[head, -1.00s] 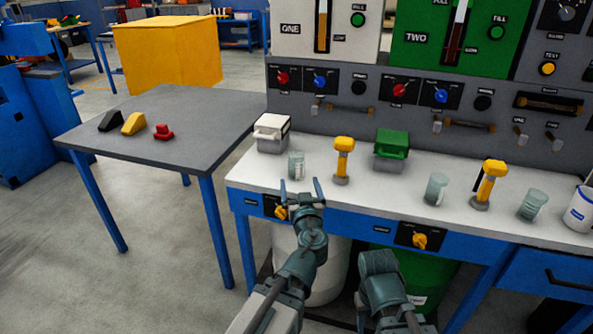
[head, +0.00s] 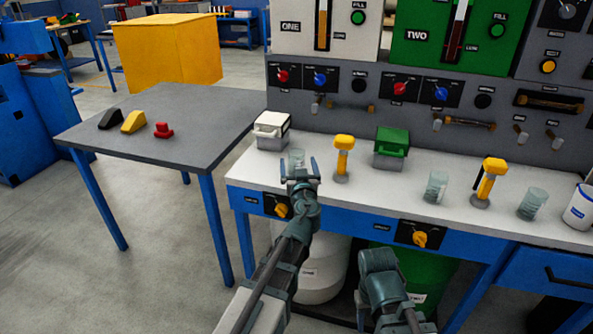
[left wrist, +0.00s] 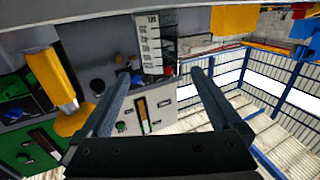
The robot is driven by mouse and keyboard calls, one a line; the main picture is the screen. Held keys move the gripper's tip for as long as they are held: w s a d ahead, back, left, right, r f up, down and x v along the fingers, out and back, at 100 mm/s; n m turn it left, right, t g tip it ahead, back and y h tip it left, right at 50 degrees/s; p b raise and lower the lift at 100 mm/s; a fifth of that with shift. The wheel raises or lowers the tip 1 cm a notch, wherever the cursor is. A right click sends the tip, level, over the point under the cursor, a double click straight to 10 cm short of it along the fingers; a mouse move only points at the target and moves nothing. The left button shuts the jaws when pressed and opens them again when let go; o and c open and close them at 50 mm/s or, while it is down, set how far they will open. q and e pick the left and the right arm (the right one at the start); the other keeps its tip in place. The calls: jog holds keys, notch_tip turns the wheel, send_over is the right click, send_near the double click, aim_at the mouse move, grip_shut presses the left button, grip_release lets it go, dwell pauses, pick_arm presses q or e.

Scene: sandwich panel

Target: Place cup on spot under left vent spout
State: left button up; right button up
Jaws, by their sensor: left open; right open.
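A clear cup (head: 297,157) stands upright on the white bench top near its left front part. It is partly hidden behind my left gripper (head: 299,167), which is open with a finger to each side at the cup's near side. In the left wrist view the cup with its printed scale (left wrist: 150,45) shows beyond and between the open fingertips (left wrist: 160,74); I see no contact. A small spout (head: 316,104) juts from the panel under unit ONE, behind the cup. Its label is too small to read. My right arm is low in front of the bench; its fingers do not show.
A white-lidded box (head: 271,131) is behind left of the cup, a yellow-topped post (head: 343,157) to its right. A green box (head: 391,148), more clear cups (head: 435,187) and another yellow post (head: 488,182) stand further right. A grey table (head: 170,125) is at left.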

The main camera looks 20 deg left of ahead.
aim_at(297, 161)
pick_arm(q)
jog(key=shift+w+a+f, duration=0.15)
jog(key=shift+w+f, duration=0.05)
jog(key=shift+w, duration=0.3)
jog(key=x, duration=0.4)
jog(key=shift+w+f+b, duration=0.15)
jog(key=shift+f+b, duration=0.05)
jog(key=shift+b, duration=0.2)
grip_shut()
